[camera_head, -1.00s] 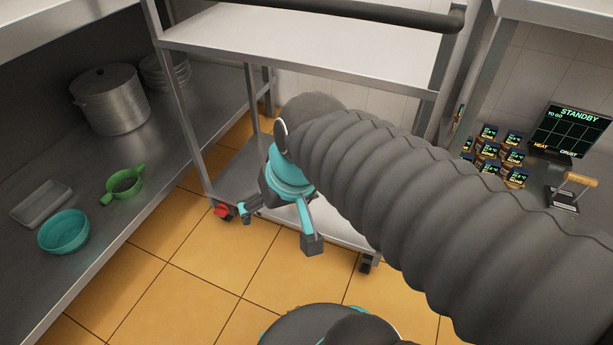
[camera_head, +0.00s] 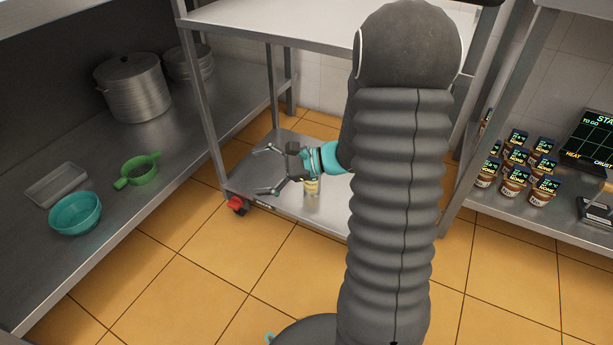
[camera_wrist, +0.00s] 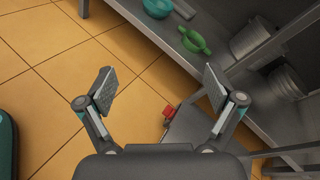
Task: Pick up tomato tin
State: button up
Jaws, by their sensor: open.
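My gripper (camera_head: 266,170) is open and empty above the lower shelf of the metal rack, its fingers pointing left. In the wrist view my gripper (camera_wrist: 160,88) has its two fingers wide apart with nothing between them. A small yellowish tin (camera_head: 312,188) stands on the lower shelf (camera_head: 335,212), just below and behind the gripper. It is partly hidden by the gripper, and I cannot read its label, so I cannot tell if it is the tomato tin. The tin does not show in the wrist view.
A steel counter at left holds a teal bowl (camera_head: 75,214), a green strainer (camera_head: 138,171), a grey tray (camera_head: 56,184) and a pot (camera_head: 133,90). Several labelled jars (camera_head: 515,184) stand on a right shelf. The tiled floor is clear.

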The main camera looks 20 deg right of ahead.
jog(key=w+d+f+m+t+h+b, duration=0.1)
jog(key=w+d+f+m+t+h, duration=0.1)
jog(key=d+f+m, duration=0.3)
jog(key=w+d+f+m+t+h+b, duration=0.1)
jog(key=w+d+f+m+t+h, duration=0.2)
jog(key=d+f, duration=0.6)
jog(key=w+d+f+m+t+h+b, duration=0.1)
jog(key=w+d+f+m+t+h, duration=0.1)
jog(key=d+f+m+t+h, duration=0.2)
jog(key=shift+w+d+f+m+t, duration=0.1)
jog(key=shift+d+f+m+t, duration=0.4)
jog(key=shift+d+f+m, duration=0.65)
jog(key=shift+w+d+f+m+t, duration=0.1)
jog(key=shift+d+f+m+t, duration=0.4)
jog(key=shift+d+f+m, duration=0.6)
jog(key=shift+n+h, duration=0.25)
jog(key=shift+h, duration=0.05)
jog(key=shift+b+x, duration=0.4)
jog(key=shift+x, duration=3.15)
jog(key=shift+a, duration=0.1)
jog(key=c, duration=1.7)
notch_tip(320, 180, up, 10)
jog(key=shift+r+p, duration=0.1)
jog(key=shift+p, duration=0.8)
notch_tip(320, 180, up, 5)
jog(key=p, duration=0.3)
send_over(318, 179)
jog(key=d+x, duration=0.1)
jog(key=x, duration=0.2)
jog(key=shift+a, duration=0.55)
